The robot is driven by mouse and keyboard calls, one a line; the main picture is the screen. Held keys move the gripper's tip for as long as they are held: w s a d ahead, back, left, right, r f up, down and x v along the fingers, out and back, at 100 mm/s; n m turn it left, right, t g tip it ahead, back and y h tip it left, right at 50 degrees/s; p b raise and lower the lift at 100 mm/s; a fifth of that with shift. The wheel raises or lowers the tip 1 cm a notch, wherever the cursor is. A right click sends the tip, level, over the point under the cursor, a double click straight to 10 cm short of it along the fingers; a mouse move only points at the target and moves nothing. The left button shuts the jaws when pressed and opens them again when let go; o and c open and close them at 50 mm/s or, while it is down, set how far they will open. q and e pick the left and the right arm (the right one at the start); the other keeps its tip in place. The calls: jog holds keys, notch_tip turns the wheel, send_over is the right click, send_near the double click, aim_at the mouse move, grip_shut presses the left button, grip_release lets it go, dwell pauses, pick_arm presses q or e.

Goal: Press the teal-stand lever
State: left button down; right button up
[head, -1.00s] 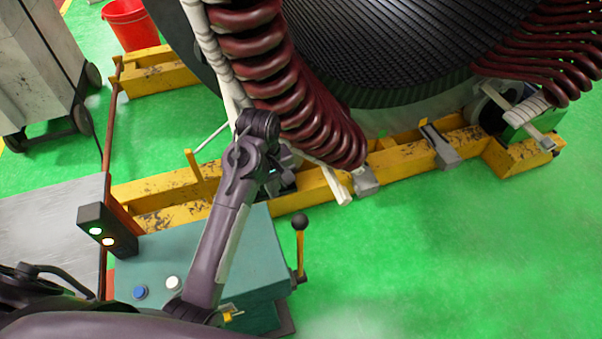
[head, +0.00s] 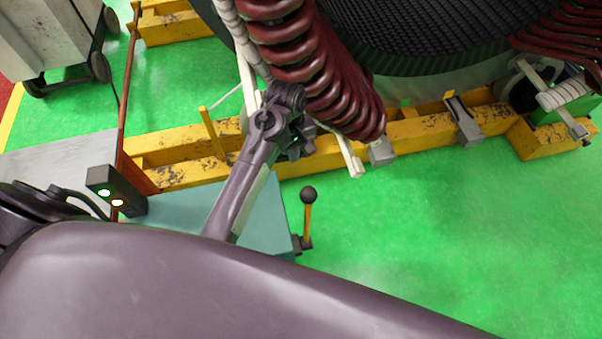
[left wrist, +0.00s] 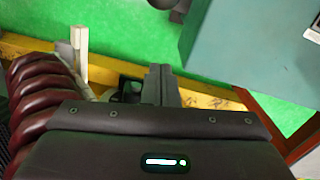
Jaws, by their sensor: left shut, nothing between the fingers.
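The teal stand (head: 265,215) is at the lower middle of the head view, its front part hidden behind my arm. Its lever, an orange rod with a black ball knob (head: 308,195), stands nearly upright at the stand's right side. My left gripper (head: 304,146) is beyond the stand and lever, close to the red coils and yellow beam. In the left wrist view its fingers (left wrist: 160,84) are shut and empty. The teal stand (left wrist: 255,50) fills the upper right there, and a black round part, probably the knob, is cut off at the top edge. My right gripper is not in view.
Dark red coils (head: 300,50) with white wrapped ends hang from the large stator close to my left gripper. A yellow beam (head: 415,130) runs under it. Green floor right of the lever is clear.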

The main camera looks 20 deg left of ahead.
pick_arm(q)
jog(key=s+d+f+p, duration=0.3)
jog(key=f, duration=0.2)
jog(key=shift+f, duration=0.35)
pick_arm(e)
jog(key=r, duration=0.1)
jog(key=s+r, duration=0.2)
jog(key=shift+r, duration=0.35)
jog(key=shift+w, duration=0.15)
pick_arm(q)
jog(key=shift+w+f, duration=0.1)
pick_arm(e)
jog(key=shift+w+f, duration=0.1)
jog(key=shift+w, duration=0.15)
